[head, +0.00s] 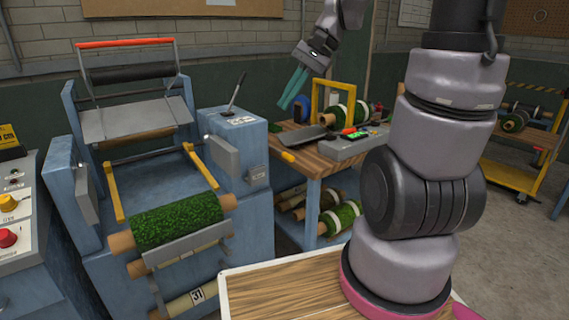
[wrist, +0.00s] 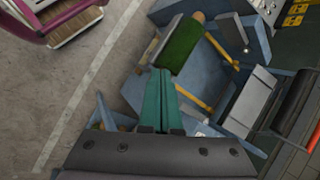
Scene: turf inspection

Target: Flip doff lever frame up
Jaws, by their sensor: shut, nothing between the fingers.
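The blue winding machine stands at the left in the head view. At its top is a frame with a red bar (head: 125,43), a black roller (head: 132,73) and a tilted grey plate (head: 135,118). Two yellow arms (head: 114,193) slope down toward a green turf roll (head: 178,221). I cannot tell which of these frames is the doff lever frame. My gripper (head: 292,90) has teal fingers, shut and empty, in the air right of the machine. In the wrist view the fingers (wrist: 159,75) overlap the turf roll (wrist: 182,45); the yellow arms (wrist: 194,97) lie to the right.
A black lever (head: 236,92) rises from the machine's right-hand blue housing. A wooden bench (head: 309,154) with turf rolls and a grey device stands beside it. A control panel (head: 14,215) is at the far left. A yellow cart (head: 520,150) is at the back right.

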